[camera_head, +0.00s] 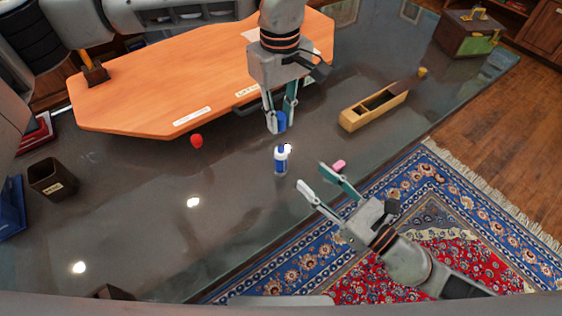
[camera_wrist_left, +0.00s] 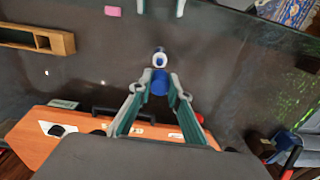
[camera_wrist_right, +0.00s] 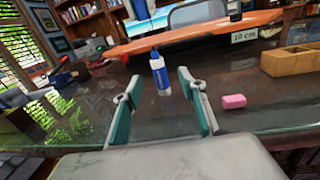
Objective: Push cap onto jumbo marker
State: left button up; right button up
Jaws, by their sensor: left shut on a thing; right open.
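The jumbo marker (camera_head: 281,162), white with blue markings, stands upright on the dark glossy tabletop in the head view. It also shows in the left wrist view (camera_wrist_left: 159,59) and the right wrist view (camera_wrist_right: 161,78). My left gripper (camera_head: 280,127) is shut on the blue cap (camera_head: 282,120), apart from the marker and above it in the head picture. The cap also shows between the fingers in the left wrist view (camera_wrist_left: 159,84). My right gripper (camera_head: 312,175) is open and empty, to the lower right of the marker. In the right wrist view the marker appears between its spread fingers, beyond them.
A pink eraser (camera_head: 338,165) lies near my right gripper. A wooden box (camera_head: 352,120) stands to the right, and a large orange board (camera_head: 140,95) lies behind. A red ball (camera_head: 197,141) and a dark bin (camera_head: 50,178) are left. The tabletop left of the marker is mostly clear.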

aim_at(285, 158)
pick_arm(q)
jog(key=shift+d, duration=0.1)
pick_arm(e)
jog(key=shift+s+a+f+n+g, duration=0.2)
jog(key=shift+n+g, duration=0.1)
jog(key=shift+n, duration=0.2)
jog(key=shift+x, duration=6)
jog(key=shift+r, duration=0.15)
grip_shut()
pick_arm(q)
jog(key=shift+f, duration=2.5)
